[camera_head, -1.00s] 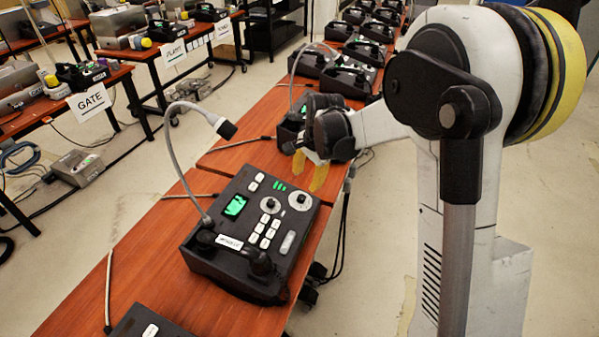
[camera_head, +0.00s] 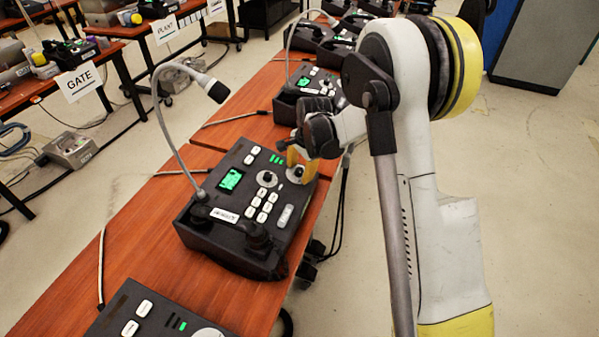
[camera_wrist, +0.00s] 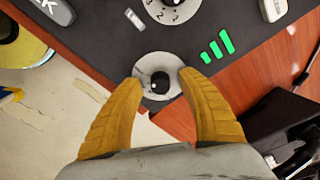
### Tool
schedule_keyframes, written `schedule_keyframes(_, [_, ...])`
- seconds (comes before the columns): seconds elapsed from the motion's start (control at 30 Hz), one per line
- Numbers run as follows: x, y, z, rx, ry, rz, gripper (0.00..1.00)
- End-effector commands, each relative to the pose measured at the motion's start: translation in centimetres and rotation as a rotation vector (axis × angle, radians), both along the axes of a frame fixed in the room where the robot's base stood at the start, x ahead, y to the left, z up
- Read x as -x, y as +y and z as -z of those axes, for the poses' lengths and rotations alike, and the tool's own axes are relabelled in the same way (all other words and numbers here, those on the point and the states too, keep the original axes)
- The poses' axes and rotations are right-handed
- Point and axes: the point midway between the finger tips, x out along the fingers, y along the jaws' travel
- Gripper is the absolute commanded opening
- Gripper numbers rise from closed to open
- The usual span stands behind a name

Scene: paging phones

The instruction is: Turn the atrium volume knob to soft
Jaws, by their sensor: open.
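A black paging phone (camera_head: 215,243) with a lit green screen stands on the wooden table; its front label is too small to read surely. On its far right corner is a round light dial with a small black knob (camera_head: 297,172), beside green bars. In the wrist view this knob (camera_wrist: 159,84) sits between the fingertips of my gripper (camera_wrist: 160,76). The yellow fingers are open, one on each side of the dial, and I cannot tell whether they touch it. In the head view my gripper (camera_head: 293,158) partly covers the dial.
A second dial (camera_head: 267,179) with numbers and several white buttons lie close to the knob. A gooseneck microphone (camera_head: 165,110) rises at the phone's left. Other phones stand nearer (camera_head: 150,315) and farther (camera_head: 308,90) along the table.

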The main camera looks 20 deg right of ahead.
Motion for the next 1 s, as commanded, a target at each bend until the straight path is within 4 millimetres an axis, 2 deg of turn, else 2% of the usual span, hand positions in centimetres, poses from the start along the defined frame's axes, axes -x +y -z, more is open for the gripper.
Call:
schedule_keyframes(0.17, [0.0,0.01,-0.04,0.0,0.0,0.0,0.46])
schedule_keyframes(0.3, [0.01,0.01,-0.05,0.0,0.0,0.0,0.05])
schedule_keyframes(0.33, [0.01,0.01,-0.05,0.0,0.0,0.0,0.0])
schedule_keyframes(0.67, [0.02,0.0,-0.05,0.004,-0.005,-0.022,0.0])
schedule_keyframes(1.0, [0.03,0.01,-0.01,0.032,-0.045,-0.209,0.0])
